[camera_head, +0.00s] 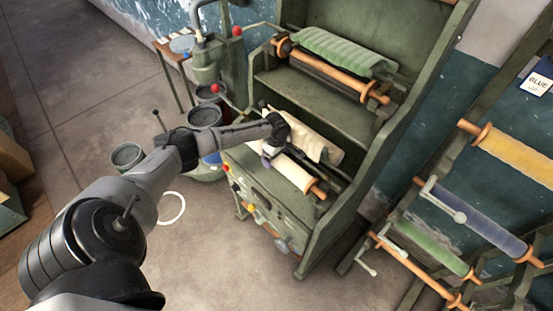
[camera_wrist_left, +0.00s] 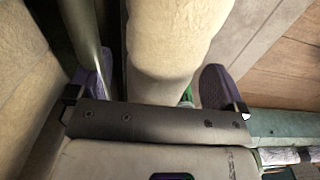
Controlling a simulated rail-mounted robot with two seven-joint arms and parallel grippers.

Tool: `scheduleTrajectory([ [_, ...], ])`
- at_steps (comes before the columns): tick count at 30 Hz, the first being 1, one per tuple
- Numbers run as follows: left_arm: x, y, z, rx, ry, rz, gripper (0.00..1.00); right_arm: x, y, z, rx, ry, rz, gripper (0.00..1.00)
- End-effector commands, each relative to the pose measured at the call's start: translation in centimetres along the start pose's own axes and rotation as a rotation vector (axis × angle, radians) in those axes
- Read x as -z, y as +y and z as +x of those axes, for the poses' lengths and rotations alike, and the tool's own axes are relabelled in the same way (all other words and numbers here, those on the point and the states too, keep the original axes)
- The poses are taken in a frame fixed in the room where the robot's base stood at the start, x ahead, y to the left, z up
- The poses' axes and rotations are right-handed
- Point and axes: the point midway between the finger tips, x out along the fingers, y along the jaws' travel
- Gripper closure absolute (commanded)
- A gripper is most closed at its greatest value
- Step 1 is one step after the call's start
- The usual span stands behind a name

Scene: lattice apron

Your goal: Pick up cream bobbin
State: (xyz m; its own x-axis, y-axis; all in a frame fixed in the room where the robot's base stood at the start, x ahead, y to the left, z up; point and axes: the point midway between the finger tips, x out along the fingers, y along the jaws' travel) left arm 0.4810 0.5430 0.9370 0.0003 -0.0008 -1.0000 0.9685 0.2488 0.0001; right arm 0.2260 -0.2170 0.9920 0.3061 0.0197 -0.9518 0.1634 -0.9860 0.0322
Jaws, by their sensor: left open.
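A cream bobbin (camera_head: 293,170) with an orange wooden end lies on the lower ledge of the green machine. Cream cloth (camera_head: 318,146) hangs loosely just behind it. My left gripper (camera_head: 268,152) is at the bobbin's left part in the head view. In the left wrist view, the two purple-grey fingers of my left gripper (camera_wrist_left: 155,76) are open and wide apart. A cream roll (camera_wrist_left: 172,45) runs between them, and clear gaps show at its sides. I cannot tell if a finger touches it. My right gripper is not in view.
A green padded roll (camera_head: 343,50) sits on the machine's upper shelf. A rack at the right holds a yellow roll (camera_head: 515,155), a blue roll (camera_head: 485,222) and a green roll (camera_head: 432,245). Buckets (camera_head: 205,116) stand left of the machine. The floor in front is mostly clear.

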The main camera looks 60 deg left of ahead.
Motion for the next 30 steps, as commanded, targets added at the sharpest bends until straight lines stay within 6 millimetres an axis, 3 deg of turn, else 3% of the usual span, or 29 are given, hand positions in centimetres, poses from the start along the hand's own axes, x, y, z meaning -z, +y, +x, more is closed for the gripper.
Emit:
scheduleTrajectory([
  [4,-0.03,0.01,1.12,0.0,-0.001,0.0,0.03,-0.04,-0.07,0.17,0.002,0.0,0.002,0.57],
  [12,0.0,-0.02,1.3,0.0,0.0,0.001,0.03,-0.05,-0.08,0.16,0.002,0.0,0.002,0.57],
  [30,0.02,-0.04,1.28,0.0,0.0,0.001,0.59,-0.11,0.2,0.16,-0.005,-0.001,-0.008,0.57],
])
